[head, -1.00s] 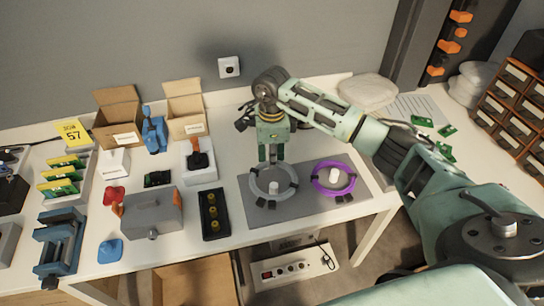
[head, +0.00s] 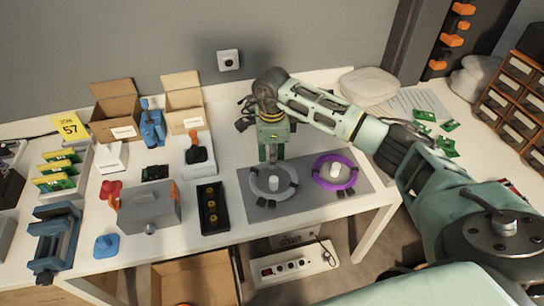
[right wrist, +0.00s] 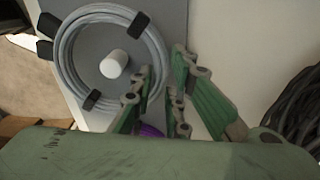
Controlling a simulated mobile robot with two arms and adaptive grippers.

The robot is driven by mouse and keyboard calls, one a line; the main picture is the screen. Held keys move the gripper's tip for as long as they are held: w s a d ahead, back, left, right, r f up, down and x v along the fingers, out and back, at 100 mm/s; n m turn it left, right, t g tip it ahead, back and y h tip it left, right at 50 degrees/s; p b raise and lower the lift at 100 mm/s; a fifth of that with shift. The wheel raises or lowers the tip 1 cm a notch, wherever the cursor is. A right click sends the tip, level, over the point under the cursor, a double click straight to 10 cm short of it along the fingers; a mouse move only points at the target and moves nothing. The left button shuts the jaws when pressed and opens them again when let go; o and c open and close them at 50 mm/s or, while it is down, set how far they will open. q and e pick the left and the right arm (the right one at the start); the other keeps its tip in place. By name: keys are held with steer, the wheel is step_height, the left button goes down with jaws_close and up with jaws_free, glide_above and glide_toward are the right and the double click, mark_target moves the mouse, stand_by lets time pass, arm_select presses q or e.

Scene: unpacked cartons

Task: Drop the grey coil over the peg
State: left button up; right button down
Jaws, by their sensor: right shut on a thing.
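The grey coil (head: 257,191) is a ring with dark ties above the left half of the dark grey mat (head: 301,200). A white peg (head: 273,183) shows inside the ring. My right gripper (head: 271,158) points down and is shut on the coil's far edge. My right fingers (right wrist: 155,95) are at the coil's edge there. I cannot tell whether the coil touches the mat. My left gripper is not in view.
A purple coil (head: 318,180) lies around a second white peg (head: 335,170) on the mat's right half. A black tray (head: 212,208) and a grey box (head: 150,207) stand to the left. Open cartons (head: 117,112) stand at the back. The table's front edge is close to the mat.

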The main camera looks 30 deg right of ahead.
steer(key=shift+f+b, duration=0.95)
steer(key=shift+f, duration=0.35)
steer(key=c, duration=1.6)
jaws_free()
steer(key=shift+r, duration=0.1)
step_height(320, 180, up, 12)
steer(key=shift+f, duration=0.1)
